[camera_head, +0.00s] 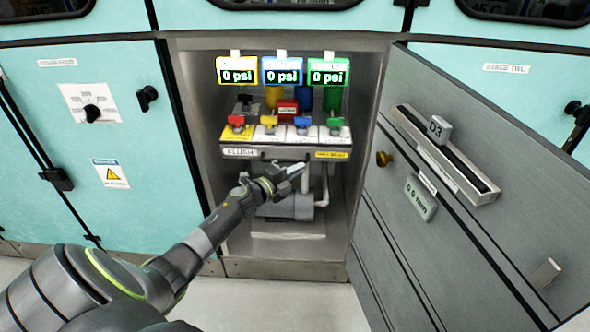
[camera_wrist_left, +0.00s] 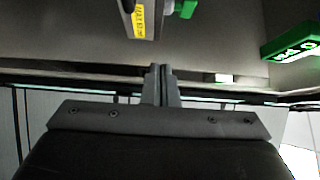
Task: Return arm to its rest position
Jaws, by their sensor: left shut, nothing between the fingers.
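My left arm (camera_head: 205,240) reaches from the lower left into the open cabinet in the head view. My left gripper (camera_head: 297,171) is at the cabinet opening, below the valve panel and in front of the grey pump (camera_head: 290,206). In the left wrist view its two fingers (camera_wrist_left: 161,82) stand upright and together, with nothing between them. My right gripper is not in view.
The valve panel (camera_head: 250,153) carries several coloured handles, with three "0 psi" displays (camera_head: 283,71) above. The cabinet door (camera_head: 430,215) stands open on the right. Teal cabinets (camera_head: 140,130) flank the opening. A green-lit display (camera_wrist_left: 292,45) shows in the left wrist view.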

